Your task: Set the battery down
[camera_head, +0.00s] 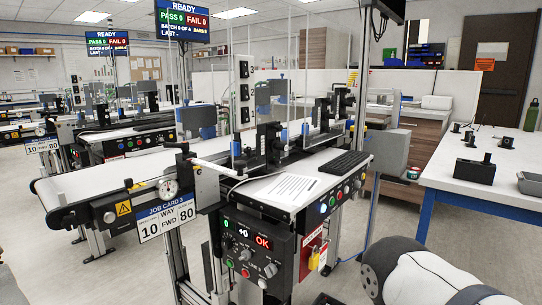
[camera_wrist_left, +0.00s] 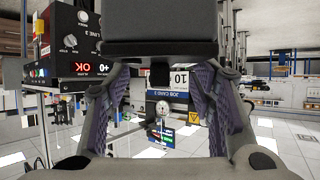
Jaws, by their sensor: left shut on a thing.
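In the left wrist view, which looks upside down, my left gripper (camera_wrist_left: 160,80) has its two purple-grey ridged fingers on either side of the lower part of a dark block, the battery (camera_wrist_left: 160,35). The gripper is shut on it. The battery fills the top middle of that view, and its far end is cut off by the frame edge. I cannot see the left gripper or the battery in the head view. My right gripper is not in view; a white and dark arm part of mine shows at the lower right of the head view.
A belt conveyor (camera_head: 100,180) with a job card and a control box (camera_head: 255,248) stands ahead. A white table (camera_head: 460,182) at the right bears a black box (camera_head: 475,171), a grey tray (camera_head: 531,183) and a green bottle (camera_head: 531,115). The table's front part is clear.

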